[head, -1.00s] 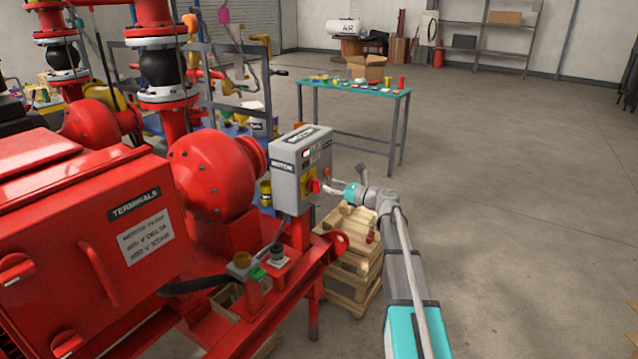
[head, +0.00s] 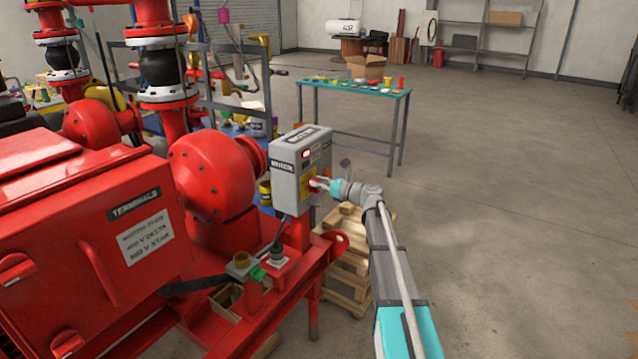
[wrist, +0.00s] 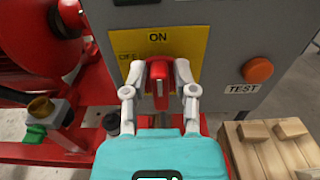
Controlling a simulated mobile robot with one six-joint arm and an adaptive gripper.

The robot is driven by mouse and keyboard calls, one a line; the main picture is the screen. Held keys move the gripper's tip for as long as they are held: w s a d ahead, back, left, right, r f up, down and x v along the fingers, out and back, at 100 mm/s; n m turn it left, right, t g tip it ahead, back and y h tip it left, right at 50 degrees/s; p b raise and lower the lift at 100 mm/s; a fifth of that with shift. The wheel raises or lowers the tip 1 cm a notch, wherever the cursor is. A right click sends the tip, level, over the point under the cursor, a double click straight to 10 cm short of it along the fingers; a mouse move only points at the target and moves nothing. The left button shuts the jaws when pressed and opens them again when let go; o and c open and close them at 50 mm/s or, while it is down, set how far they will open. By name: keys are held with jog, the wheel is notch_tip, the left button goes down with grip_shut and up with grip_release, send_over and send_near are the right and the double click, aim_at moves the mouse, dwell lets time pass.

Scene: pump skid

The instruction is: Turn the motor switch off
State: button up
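The grey motor switch box (head: 287,185) stands on the red skid frame, seen in the head view. In the wrist view its yellow plate (wrist: 190,45) reads ON at the top, with a partly covered OFF at the left. The red switch handle (wrist: 158,75) stands upright, in line with ON. My gripper (wrist: 160,78) has one finger on each side of the handle. The fingers look open, with narrow gaps beside the handle; contact is hard to tell. In the head view my gripper (head: 325,185) is at the box's front face.
An orange TEST button (wrist: 258,69) sits right of the plate. Wooden pallets (head: 345,275) are stacked below the box. The red terminal box (head: 80,220) and pump fill the left. A teal-topped table (head: 355,90) stands behind. The floor at the right is clear.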

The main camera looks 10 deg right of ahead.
grip_shut()
jog(key=shift+n, duration=0.3)
jog(key=n, duration=0.3)
jog(key=shift+s+a, duration=0.2)
jog(key=n, duration=0.5)
jog(key=f+n+b, duration=0.1)
jog(key=n, duration=0.3)
jog(key=s+a+f+n+b, duration=0.1)
jog(key=n, duration=0.4)
jog(key=shift+n, duration=0.3)
jog(key=shift+o, duration=2.3)
grip_release()
